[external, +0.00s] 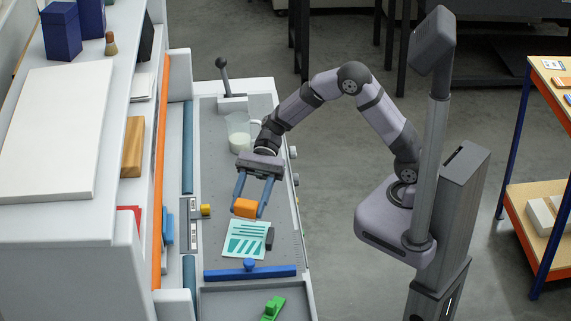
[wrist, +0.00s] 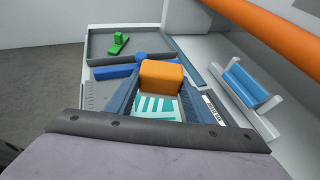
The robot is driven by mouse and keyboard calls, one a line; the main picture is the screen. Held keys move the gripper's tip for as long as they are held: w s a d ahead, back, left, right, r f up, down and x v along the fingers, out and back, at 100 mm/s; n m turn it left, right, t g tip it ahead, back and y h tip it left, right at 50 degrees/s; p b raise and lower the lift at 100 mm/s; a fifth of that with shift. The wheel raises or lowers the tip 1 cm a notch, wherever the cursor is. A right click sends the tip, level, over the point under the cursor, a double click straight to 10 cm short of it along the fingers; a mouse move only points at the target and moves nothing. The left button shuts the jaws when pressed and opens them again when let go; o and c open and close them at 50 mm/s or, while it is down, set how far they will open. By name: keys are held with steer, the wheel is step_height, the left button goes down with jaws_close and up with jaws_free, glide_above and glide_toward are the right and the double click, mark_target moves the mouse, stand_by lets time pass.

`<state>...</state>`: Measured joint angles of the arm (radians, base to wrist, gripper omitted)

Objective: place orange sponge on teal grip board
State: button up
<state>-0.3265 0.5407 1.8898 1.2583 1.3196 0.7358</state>
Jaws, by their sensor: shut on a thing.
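The orange sponge (external: 245,208) is a small block held between the two blue fingers of my gripper (external: 250,211). It also shows between the fingertips in the wrist view (wrist: 161,76). The teal grip board (external: 246,240) is a flat pale sheet with teal stripes, lying on the grey worktop. In the external view the sponge appears just beyond the board's far edge. In the wrist view the board (wrist: 155,108) shows below the sponge, partly hidden by it and the fingers. The gap between sponge and worktop is hard to judge.
A dark object (external: 270,239) lies at the board's right edge. A blue bar with a knob (external: 250,272) crosses the worktop on the near side, before a tray with a green object (external: 272,308). A clear jug (external: 239,132) and a lever (external: 225,80) stand farther back.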

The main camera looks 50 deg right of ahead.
mark_target(250, 234)
steer(key=shift+f+p, duration=0.6)
steer(key=shift+f, duration=3.4)
steer(key=shift+f, duration=0.1)
steer(key=o, duration=0.6)
steer(key=shift+f, duration=0.1)
steer(key=shift+o, duration=0.7)
steer(key=shift+r, duration=0.25)
steer(key=b+v, duration=0.3)
steer(key=v, duration=0.9)
